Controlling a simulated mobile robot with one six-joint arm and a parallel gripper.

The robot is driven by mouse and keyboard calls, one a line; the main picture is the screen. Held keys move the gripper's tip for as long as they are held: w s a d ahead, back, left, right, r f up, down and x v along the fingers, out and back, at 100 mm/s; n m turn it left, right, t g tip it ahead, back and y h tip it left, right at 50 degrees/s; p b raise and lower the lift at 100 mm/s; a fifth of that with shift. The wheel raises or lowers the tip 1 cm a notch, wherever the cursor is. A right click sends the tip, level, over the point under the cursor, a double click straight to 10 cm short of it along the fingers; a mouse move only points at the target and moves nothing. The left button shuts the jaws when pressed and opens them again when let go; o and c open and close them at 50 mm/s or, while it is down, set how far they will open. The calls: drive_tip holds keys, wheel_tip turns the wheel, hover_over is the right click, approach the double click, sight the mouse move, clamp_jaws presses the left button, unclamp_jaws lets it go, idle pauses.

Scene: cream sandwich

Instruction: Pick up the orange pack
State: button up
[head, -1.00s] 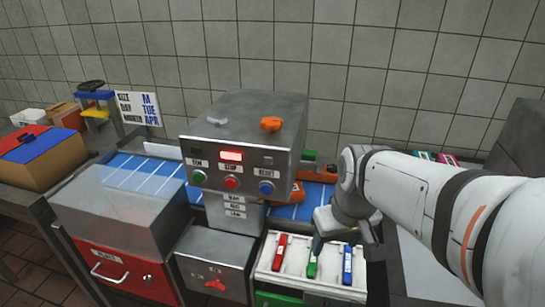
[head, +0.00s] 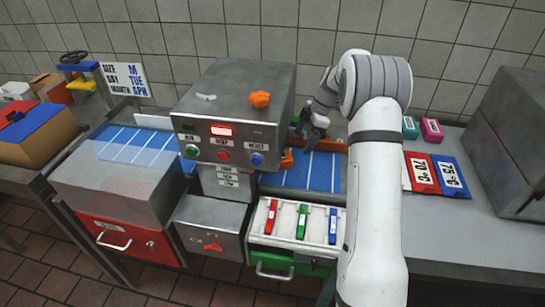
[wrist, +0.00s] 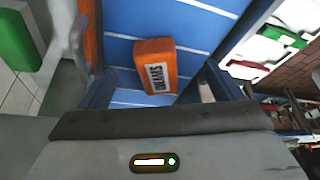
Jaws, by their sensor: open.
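The orange pack (wrist: 151,52) with a white label lies on a blue surface with white lines in the wrist view. It lies ahead of my gripper (wrist: 163,86), between the lines of its two dark blue fingers, with a gap at each side. The fingers are apart and hold nothing. In the head view my gripper (head: 309,126) is beside the right side of the grey machine, above the blue belt. An orange piece (head: 287,161) shows there by the machine; I cannot tell whether it is the pack.
The grey machine (head: 222,112) with buttons stands close to my gripper's left. A crumpled orange thing (head: 260,99) lies on top of it. The blue belt (head: 322,172) runs right of the machine. An orange strip (wrist: 91,32) and a green block (wrist: 22,38) are at left in the wrist view.

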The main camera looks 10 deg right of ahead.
drive_tip(key=shift+n, duration=0.3)
drive_tip(key=p+x, duration=0.1)
drive_tip(key=x, duration=0.4)
drive_tip(key=w+p+x, duration=0.1)
drive_tip(key=x, duration=0.1)
drive_tip(key=shift+w+a+f+p, duration=0.1)
drive_tip(key=shift+a+f+p, duration=0.1)
drive_tip(key=shift+a+p, duration=0.15)
drive_tip(key=shift+a+f, duration=0.1)
drive_tip(key=shift+f, duration=0.3)
drive_tip(key=c, duration=1.1)
